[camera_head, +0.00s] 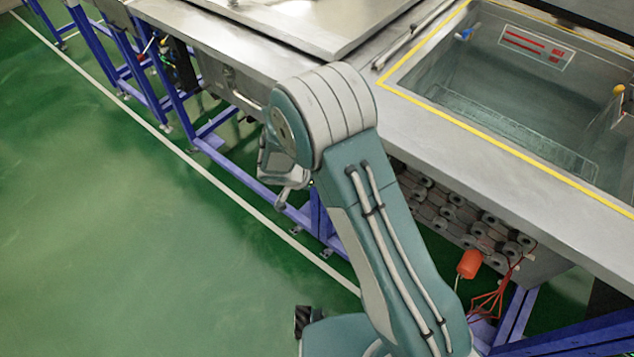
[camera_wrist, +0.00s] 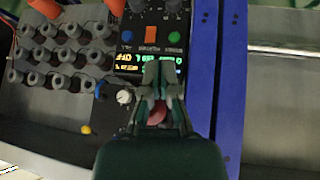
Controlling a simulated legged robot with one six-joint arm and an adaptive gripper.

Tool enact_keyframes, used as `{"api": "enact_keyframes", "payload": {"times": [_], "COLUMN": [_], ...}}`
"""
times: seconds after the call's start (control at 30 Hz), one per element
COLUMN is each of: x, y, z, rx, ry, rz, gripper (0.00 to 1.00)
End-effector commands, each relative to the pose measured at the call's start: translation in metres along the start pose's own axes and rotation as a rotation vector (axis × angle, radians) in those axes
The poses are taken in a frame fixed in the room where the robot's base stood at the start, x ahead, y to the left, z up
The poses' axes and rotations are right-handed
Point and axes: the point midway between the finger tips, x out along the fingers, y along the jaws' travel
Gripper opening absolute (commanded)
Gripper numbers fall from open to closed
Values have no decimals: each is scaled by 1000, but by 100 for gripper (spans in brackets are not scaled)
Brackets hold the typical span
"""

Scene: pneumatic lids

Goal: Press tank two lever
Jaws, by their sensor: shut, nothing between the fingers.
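My gripper (camera_wrist: 158,75) is shut and empty in the wrist view, its fingers in front of a dark control panel (camera_wrist: 118,75). The panel carries a lit display (camera_wrist: 130,62), a green button (camera_wrist: 174,37), an orange switch (camera_wrist: 152,34), a blue button (camera_wrist: 127,36) and a white knob (camera_wrist: 124,97). A red round part (camera_wrist: 158,112) shows behind the fingers. Whether the fingertips touch the panel, I cannot tell. I cannot make out which part is the tank two lever. In the head view my arm hides most of the gripper.
An open tank (camera_head: 500,146) with a yellow-marked rim is at the right; a closed metal lid (camera_head: 285,22) is at the top. Several grey cylindrical fittings (camera_wrist: 62,55) sit beside the panel. A blue post (camera_wrist: 215,80) stands close right of my gripper. Green floor (camera_head: 110,230) is clear at left.

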Motion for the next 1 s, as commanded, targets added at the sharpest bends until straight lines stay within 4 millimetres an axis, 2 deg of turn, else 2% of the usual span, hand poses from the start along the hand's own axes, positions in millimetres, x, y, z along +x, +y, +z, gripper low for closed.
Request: {"api": "enact_keyframes", "payload": {"times": [0.73, 1.0], "x": [0, -8], "y": [0, 2], "z": [0, -6], "rx": [0, 1], "ry": [0, 0], "rz": [0, 0], "gripper": [0, 0]}}
